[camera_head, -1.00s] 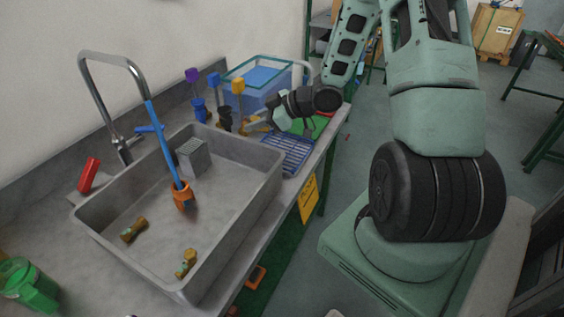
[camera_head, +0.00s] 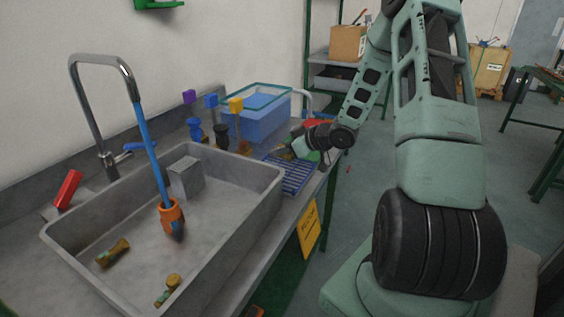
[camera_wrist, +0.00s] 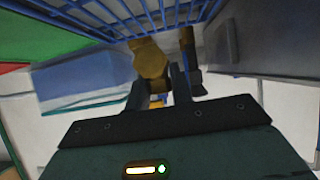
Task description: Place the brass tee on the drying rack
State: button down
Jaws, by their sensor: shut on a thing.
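The brass tee (camera_wrist: 150,60) shows in the wrist view as a dull yellow piece at the fingertips. My gripper (camera_wrist: 157,90) is shut on it. The blue wire drying rack (camera_head: 296,178) lies on the counter just right of the sink; its bars (camera_wrist: 110,14) cross the top of the wrist view, close to the tee. In the head view my gripper (camera_head: 286,152) is low over the far part of the rack, and the tee is too small and hidden to make out. I cannot tell whether the tee touches the rack.
A grey sink (camera_head: 215,235) holds two brass fittings (camera_head: 113,252) (camera_head: 167,291), a grey block (camera_head: 186,174) and a blue-handled orange brush (camera_head: 171,216). The rack's near part is bare.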

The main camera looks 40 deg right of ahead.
aim_at(282, 159)
jog(key=shift+f, duration=1.8)
jog(key=shift+f, duration=0.2)
jog(key=c, duration=1.2)
grip_release()
jog(key=shift+c, duration=0.2)
